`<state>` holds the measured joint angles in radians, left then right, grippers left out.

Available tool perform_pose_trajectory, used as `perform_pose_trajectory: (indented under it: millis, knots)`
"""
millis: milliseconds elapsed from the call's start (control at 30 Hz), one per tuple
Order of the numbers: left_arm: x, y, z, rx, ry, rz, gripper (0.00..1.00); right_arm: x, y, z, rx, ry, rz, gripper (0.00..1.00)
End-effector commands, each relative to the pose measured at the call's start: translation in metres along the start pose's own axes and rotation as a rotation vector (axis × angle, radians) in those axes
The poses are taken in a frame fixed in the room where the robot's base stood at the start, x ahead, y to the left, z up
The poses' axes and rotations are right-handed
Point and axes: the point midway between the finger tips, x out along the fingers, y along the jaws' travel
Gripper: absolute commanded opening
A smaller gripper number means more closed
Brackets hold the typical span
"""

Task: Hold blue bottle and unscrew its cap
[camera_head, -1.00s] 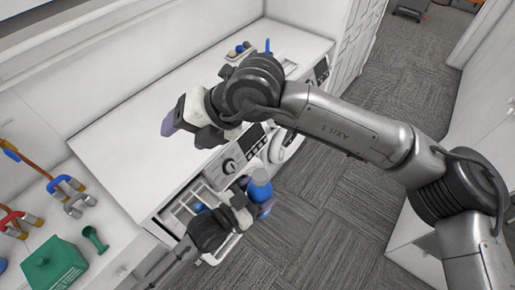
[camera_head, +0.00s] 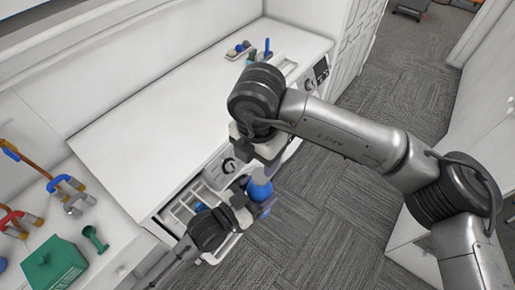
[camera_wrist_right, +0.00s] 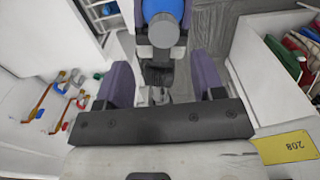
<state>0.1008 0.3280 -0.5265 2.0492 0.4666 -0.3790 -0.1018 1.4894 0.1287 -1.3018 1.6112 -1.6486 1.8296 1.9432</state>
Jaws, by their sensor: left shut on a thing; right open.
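The blue bottle (camera_head: 260,188) is held by my left gripper (camera_head: 254,203), in front of the appliance's open drawer. In the right wrist view the bottle (camera_wrist_right: 163,8) shows at the top, with a round grey cap (camera_wrist_right: 164,30) facing that camera. My left gripper (camera_wrist_right: 159,62) is shut on it. My right gripper (camera_head: 262,155) hangs just above the bottle in the head view. In the wrist view its two purple fingers (camera_wrist_right: 164,82) are apart with nothing between them, and the cap lies beyond them. In the head view the cap is hard to make out.
A white counter (camera_head: 170,110) stands behind the arms, with a tray of small items (camera_head: 238,50) at its far end. A wire rack (camera_head: 184,208) sits in the open drawer. A green box (camera_head: 55,266) and coloured clamps (camera_head: 68,187) are at the left. Carpet on the right is clear.

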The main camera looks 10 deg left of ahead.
Motion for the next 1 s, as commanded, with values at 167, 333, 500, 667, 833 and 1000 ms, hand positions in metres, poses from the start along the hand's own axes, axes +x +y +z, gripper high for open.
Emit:
perform_pose_trajectory:
  millis: [167,333,500,667,833,1000]
  knots:
    - [0.0,0.0,-0.002,0.001,0.004,0.0,0.04,0.026,0.0,-0.001,-0.003,0.002,-0.001,0.62]
    - [0.0,0.0,-0.002,0.001,0.004,0.0,0.04,0.044,0.0,-0.001,-0.003,0.002,0.0,0.62]
    - [0.0,0.0,-0.002,0.001,0.004,0.0,0.04,0.055,0.0,0.0,-0.003,0.001,0.001,0.62]
    - [0.0,0.0,-0.002,0.001,0.004,0.0,0.04,0.059,0.0,-0.001,-0.003,0.001,0.001,0.62]
    - [0.0,0.0,-0.002,0.001,0.004,0.0,0.04,0.059,0.0,0.0,-0.003,0.0,0.002,0.62]
    - [0.0,0.0,-0.002,0.001,0.004,0.0,0.04,0.059,0.0,0.0,-0.003,0.0,0.001,0.51]
